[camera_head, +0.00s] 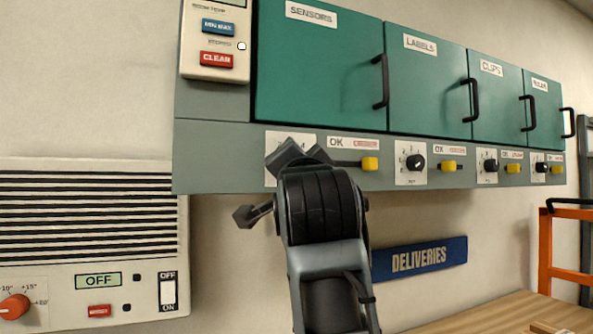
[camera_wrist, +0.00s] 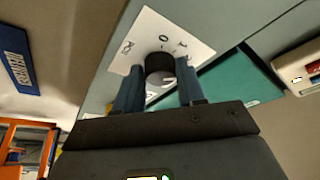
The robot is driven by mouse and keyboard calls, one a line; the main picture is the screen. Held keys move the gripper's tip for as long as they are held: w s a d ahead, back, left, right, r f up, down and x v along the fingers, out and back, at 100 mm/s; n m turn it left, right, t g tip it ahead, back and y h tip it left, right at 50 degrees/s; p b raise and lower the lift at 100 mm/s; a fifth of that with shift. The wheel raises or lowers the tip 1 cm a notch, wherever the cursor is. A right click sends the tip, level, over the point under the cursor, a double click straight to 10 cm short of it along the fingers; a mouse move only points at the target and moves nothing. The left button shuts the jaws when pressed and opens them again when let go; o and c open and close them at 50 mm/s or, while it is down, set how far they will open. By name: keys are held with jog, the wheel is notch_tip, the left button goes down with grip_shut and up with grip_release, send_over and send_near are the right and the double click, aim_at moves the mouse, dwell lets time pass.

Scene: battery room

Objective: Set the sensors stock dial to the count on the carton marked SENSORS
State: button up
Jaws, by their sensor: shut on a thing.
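The green SENSORS cabinet door (camera_head: 320,70) is shut, at the upper middle of the head view. Below it, the white dial plate (camera_head: 272,140) of the sensors dial is mostly covered by my gripper (camera_head: 298,155). In the wrist view, the black dial knob (camera_wrist: 159,62) sits on its white plate (camera_wrist: 190,45), between the two fingers of my gripper (camera_wrist: 160,78). The gripper is shut on the knob. Some numbers show around the knob, but its pointer setting is not clear. No carton marked SENSORS is in view.
A yellow slider (camera_head: 370,163) sits right of the sensors dial. Other dials (camera_head: 415,162) stand under the LABELS, CLIPS and further doors. A control panel (camera_head: 217,40) hangs upper left, a heater-like unit (camera_head: 85,240) lower left. A DELIVERIES sign (camera_head: 420,258) is above a wooden table (camera_head: 490,315).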

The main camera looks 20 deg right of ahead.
jog(key=shift+r+m+g+h+b, duration=0.15)
jog(key=shift+m+g+b, duration=0.3)
jog(key=shift+m, duration=0.9)
jog(key=shift+r+m+g+h+b, duration=0.1)
jog(key=shift+m+g+h+b, duration=0.3)
jog(key=shift+m, duration=0.9)
jog(key=shift+r+m+g+h+b, duration=0.15)
jog(key=shift+m+g, duration=0.5)
jog(key=shift+m, duration=0.7)
jog(key=shift+f, duration=0.1)
jog(key=o, duration=1.1)
jog(key=shift+c, duration=0.2)
jog(key=b+v, duration=0.1)
jog(key=v, duration=0.6)
jog(key=shift+s+a+b, duration=0.15)
jog(key=shift+s+b, duration=0.2)
